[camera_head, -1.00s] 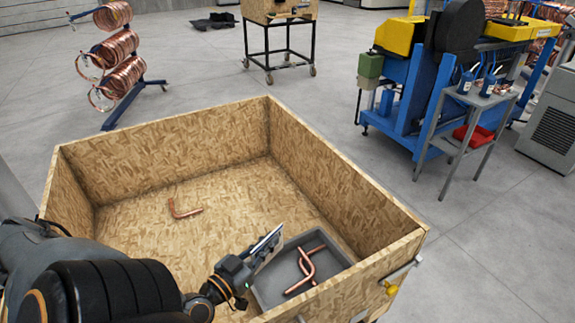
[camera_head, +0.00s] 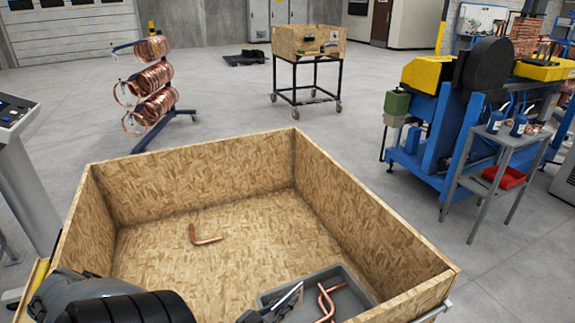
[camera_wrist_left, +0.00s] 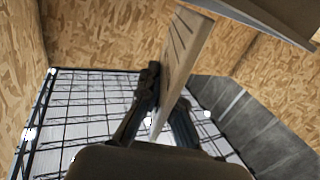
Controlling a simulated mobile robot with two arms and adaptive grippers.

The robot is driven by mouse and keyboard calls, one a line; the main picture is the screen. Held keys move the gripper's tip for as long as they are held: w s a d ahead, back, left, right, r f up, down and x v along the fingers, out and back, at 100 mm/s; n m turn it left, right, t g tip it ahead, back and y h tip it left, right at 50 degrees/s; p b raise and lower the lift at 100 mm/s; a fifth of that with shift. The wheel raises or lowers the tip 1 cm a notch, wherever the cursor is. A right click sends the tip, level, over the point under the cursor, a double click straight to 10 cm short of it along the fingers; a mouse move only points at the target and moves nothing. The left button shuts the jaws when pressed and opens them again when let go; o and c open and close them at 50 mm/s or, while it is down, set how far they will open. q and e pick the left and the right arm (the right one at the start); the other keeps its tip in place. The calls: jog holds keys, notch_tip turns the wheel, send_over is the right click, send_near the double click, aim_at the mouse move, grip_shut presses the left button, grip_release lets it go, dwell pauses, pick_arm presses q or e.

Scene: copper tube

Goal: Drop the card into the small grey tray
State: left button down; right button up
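The card (camera_head: 287,298) is a thin flat plate, seen nearly edge-on at the bottom of the head view. My left gripper (camera_wrist_left: 163,108) is shut on it; in the left wrist view the card (camera_wrist_left: 183,50) stands up between the two fingers. The small grey tray (camera_head: 318,275) sits in the near right corner of the wooden crate, partly cut off by the head view's lower edge. The card appears over the tray's left part; its height above the tray is hard to tell. My right gripper is not in view.
A bent copper tube (camera_head: 331,296) lies in the tray. Another L-shaped copper tube (camera_head: 193,236) lies on the crate floor. The crate's wooden walls (camera_head: 375,245) rise around the tray.

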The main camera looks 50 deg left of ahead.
pick_arm(q)
jog(key=shift+f, duration=0.3)
jog(key=c, duration=1.5)
grip_release()
jog(key=shift+r, duration=0.5)
jog(key=s, duration=0.4)
jog(key=s+d, duration=0.1)
jog(key=s, duration=0.7)
jog(key=shift+d+b, duration=0.15)
jog(key=shift+b, duration=0.15)
jog(key=shift+w, duration=0.15)
